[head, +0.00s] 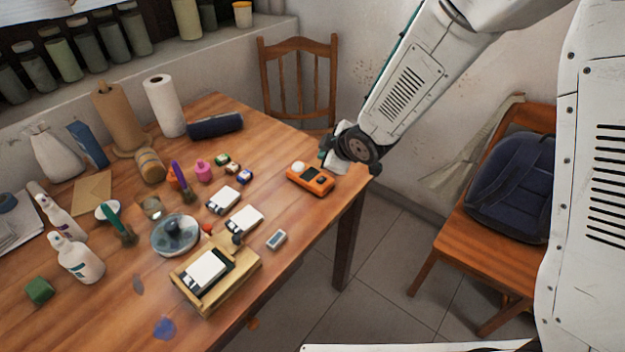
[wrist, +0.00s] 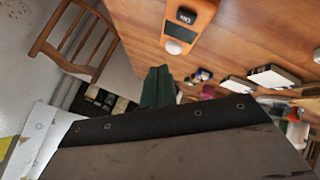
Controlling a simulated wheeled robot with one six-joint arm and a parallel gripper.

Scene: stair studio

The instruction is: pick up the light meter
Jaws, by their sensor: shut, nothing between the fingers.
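The light meter (head: 310,179) is an orange handheld device with a dark screen and a white dome. It lies on the wooden table near its right edge. In the wrist view the light meter (wrist: 203,22) is at the top, its white dome towards my gripper. My gripper (head: 323,153) is just behind and to the right of the meter, at the table edge, apart from it. Its green fingers (wrist: 157,86) are shut and empty in the wrist view. My wrist hides part of the fingers in the head view.
Small coloured boxes (head: 245,177) and white-topped packs (head: 223,200) lie left of the meter. A small grey device with a screen (head: 276,239) lies nearer the front edge. A dark blue roll (head: 215,126) and a wooden chair (head: 298,75) are behind. Bare tabletop surrounds the meter.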

